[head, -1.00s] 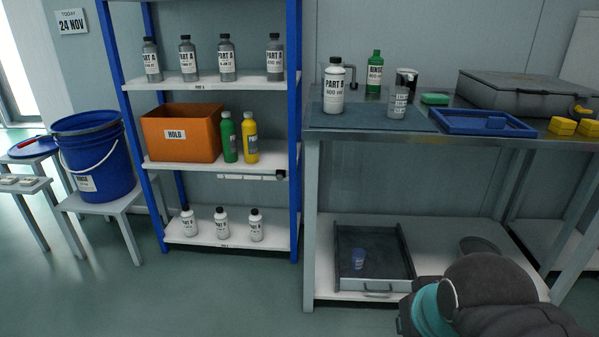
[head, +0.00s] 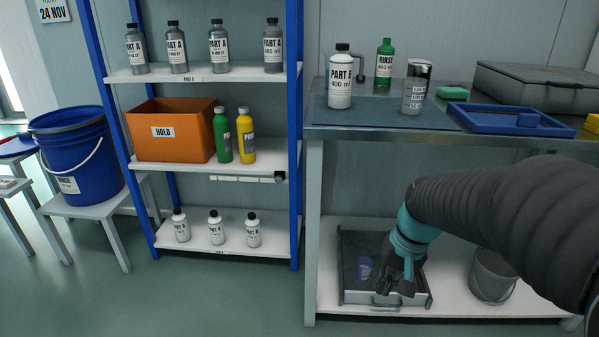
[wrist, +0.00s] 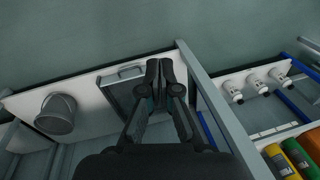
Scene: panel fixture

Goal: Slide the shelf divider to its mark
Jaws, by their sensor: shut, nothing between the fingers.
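A small black block (head: 280,177) sits at the right end of a pale segmented strip (head: 240,179) along the front below the middle shelf (head: 190,154). It may be the shelf divider; I cannot make out a separate mark. In the wrist view, part of the pale strip (wrist: 268,132) shows at the lower right. My gripper (head: 394,291) is shut and empty, pointing down in front of the steel bench's lower shelf, by the grey drawer tray. It is well right of the blue-posted rack. In the wrist view, my gripper's fingertips (wrist: 160,66) are together beside that tray.
The grey drawer tray (head: 347,297) holds a clear blue cup (head: 365,268). A grey bucket (head: 491,277) stands right of it. The bench leg (head: 312,230) stands between my gripper and the rack. An orange HOLD box (head: 180,133), green bottle and yellow bottle occupy the middle shelf.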

